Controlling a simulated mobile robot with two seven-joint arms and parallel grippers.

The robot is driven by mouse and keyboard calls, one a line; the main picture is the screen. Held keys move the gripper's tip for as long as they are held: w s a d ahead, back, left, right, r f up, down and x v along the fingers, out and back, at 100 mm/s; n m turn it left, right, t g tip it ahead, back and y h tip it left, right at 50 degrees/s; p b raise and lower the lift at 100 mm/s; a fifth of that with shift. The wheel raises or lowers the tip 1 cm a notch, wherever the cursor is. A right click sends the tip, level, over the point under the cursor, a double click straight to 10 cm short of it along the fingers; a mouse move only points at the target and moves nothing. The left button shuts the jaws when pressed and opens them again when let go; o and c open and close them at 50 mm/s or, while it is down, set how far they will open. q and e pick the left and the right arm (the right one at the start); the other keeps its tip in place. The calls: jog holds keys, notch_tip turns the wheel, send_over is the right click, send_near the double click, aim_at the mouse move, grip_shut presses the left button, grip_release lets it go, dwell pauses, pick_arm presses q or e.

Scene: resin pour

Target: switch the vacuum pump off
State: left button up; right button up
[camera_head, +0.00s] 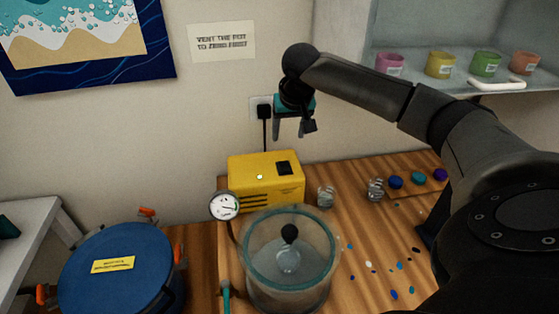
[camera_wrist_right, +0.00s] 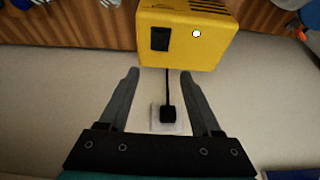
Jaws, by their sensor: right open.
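The yellow vacuum pump (camera_head: 265,190) stands on the wooden bench against the wall. A black rocker switch (camera_head: 284,168) and a small lit light (camera_head: 259,177) are on its top. In the right wrist view the pump (camera_wrist_right: 202,50) is upside down, with the switch (camera_wrist_right: 160,38) and the light (camera_wrist_right: 196,33) visible. My right gripper (camera_head: 294,128) is open and empty, above and behind the pump, near the wall. Its fingers (camera_wrist_right: 165,82) point towards the pump without touching it. My left gripper is out of view.
A black plug (camera_head: 264,112) sits in the wall socket behind the pump. A round gauge (camera_head: 224,206) and a glass chamber (camera_head: 290,270) stand in front. A blue lidded pot (camera_head: 120,270) is at left. Small jars (camera_head: 326,196) and coloured drops are at right. A shelf holds several cups (camera_head: 440,64).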

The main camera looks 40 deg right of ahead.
aim_at(283, 164)
jog(key=b+x, duration=0.1)
jog(key=x, duration=1.3)
jog(key=shift+f, duration=0.1)
grip_shut()
